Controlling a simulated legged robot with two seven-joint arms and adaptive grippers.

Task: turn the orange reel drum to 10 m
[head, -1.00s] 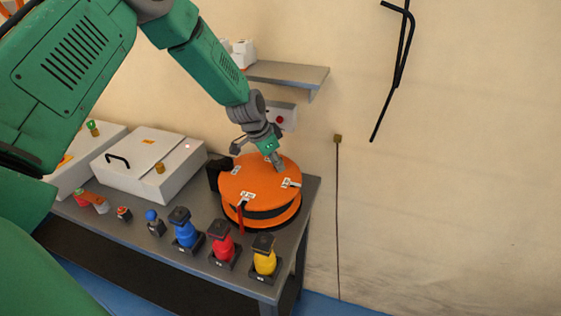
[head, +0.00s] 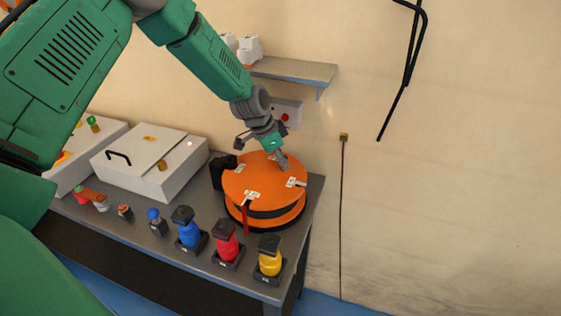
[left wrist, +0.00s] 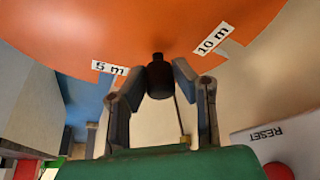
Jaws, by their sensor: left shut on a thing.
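The orange reel drum (head: 262,182) lies flat on the bench near its right end, with white labels on top. A red pointer (head: 245,218) stands at its front side, near one label. My left gripper (head: 283,163) reaches down onto the back right part of the drum's top. In the left wrist view, its two fingers (left wrist: 159,76) are shut on a dark knob (left wrist: 158,80) at the drum. The "5 m" label (left wrist: 109,68) shows left of the fingers and the "10 m" label (left wrist: 213,38) right of them. My right gripper is not in view.
Blue (head: 188,232), red (head: 227,246) and yellow (head: 270,260) bottle-like items stand along the bench's front edge. A white box with a handle (head: 148,165) is left of the drum. A wall shelf (head: 295,72) and a red-button box (head: 287,113) are behind.

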